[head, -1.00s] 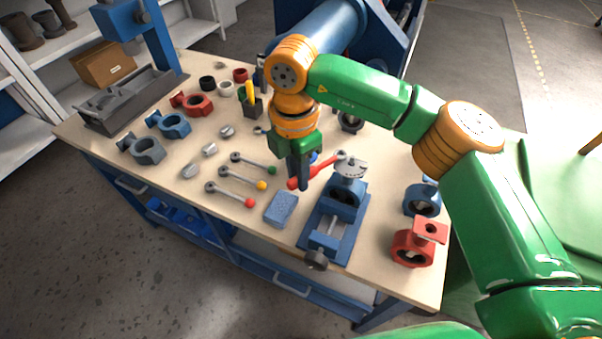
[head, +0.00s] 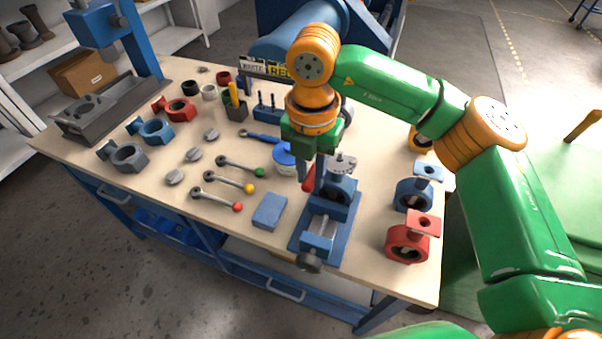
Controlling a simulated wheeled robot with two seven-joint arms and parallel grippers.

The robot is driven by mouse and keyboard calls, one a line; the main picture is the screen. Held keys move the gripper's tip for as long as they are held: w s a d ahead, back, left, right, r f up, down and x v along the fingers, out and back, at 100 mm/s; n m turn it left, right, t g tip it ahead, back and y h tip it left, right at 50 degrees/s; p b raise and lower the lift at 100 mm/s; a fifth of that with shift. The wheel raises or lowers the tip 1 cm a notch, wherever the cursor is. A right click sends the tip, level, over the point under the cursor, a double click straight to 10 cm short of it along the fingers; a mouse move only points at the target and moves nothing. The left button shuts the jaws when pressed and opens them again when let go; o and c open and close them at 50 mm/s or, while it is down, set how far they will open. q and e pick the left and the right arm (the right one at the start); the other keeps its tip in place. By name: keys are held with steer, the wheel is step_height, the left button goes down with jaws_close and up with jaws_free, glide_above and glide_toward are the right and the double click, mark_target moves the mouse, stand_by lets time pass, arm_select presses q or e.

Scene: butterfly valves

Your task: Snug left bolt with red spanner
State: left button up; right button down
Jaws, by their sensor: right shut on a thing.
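My right gripper (head: 309,184) is shut on the red spanner (head: 308,179) beside the vise. Most of the spanner is hidden behind the fingers and the valve, so I cannot tell whether its head touches a bolt. A valve body (head: 340,188) with a grey top flange (head: 343,164) sits in the blue vise (head: 322,228) at the front of the bench. The left bolt is too small or hidden to make out. My left gripper is not in view.
Levers with green, yellow and red knobs lie left on the workbench (head: 150,175). A blue sponge (head: 270,211) is left of the vise. A blue-lidded tub (head: 284,157) and blue spanner (head: 262,137) are behind. Blue (head: 413,193) and red (head: 408,242) valve bodies stand right.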

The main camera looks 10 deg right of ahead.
steer(key=s+d+n+b, duration=0.3)
steer(key=d+n, duration=0.7)
steer(key=n, duration=0.3)
steer(key=shift+d, duration=0.15)
stand_by(0.6)
steer(key=shift+r, duration=0.2)
step_height(320, 180, up, 7)
steer(key=p, duration=0.7)
steer(key=shift+f, duration=0.2)
stand_by(0.4)
